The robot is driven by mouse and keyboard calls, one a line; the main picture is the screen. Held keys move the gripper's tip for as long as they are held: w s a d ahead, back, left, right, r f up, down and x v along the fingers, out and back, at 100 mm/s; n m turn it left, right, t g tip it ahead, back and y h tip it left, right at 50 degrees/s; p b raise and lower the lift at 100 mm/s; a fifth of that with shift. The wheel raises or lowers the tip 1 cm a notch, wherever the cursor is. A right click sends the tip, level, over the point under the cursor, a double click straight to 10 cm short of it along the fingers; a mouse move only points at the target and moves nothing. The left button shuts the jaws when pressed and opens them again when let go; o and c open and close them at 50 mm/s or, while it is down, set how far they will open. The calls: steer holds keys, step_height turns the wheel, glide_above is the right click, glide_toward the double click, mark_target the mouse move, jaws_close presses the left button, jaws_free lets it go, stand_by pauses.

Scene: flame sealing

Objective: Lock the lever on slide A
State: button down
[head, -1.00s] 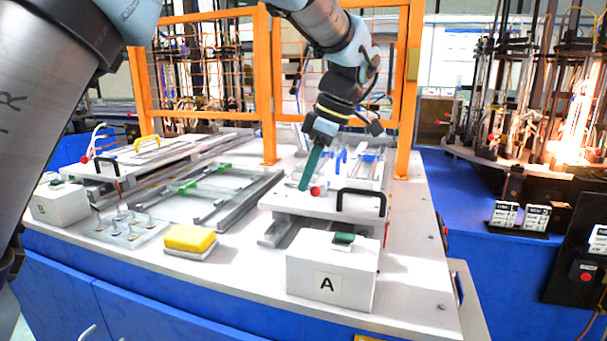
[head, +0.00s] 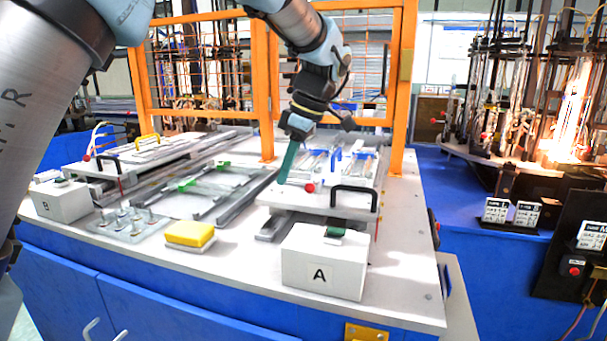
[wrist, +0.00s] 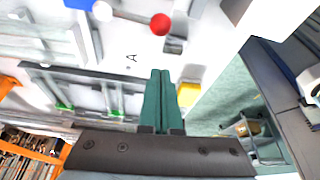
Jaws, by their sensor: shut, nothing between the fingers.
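Slide A is a white plate (head: 275,197) on rails, with a black handle (head: 354,197) at its front. The lever's red ball knob (head: 309,188) is at the plate's front left. In the wrist view the red knob (wrist: 160,24) sits on a thin rod beside a white and blue part. My gripper (head: 282,180), with long green fingers, is shut and empty. It points down just left of the knob, apart from it in the head view. In the wrist view the fingertips (wrist: 160,72) are below the knob in the picture. Whether the lever is locked cannot be told.
A white box marked A (head: 322,262) with a green button stands in front of the slide. A yellow sponge (head: 190,233) lies to its left. Slide B (head: 130,160) is at the far left. Orange fence posts (head: 264,85) stand behind. The table's front right is clear.

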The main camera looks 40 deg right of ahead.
steer(key=b+v, duration=0.1)
steer(key=v, duration=0.9)
steer(key=shift+w, duration=0.15)
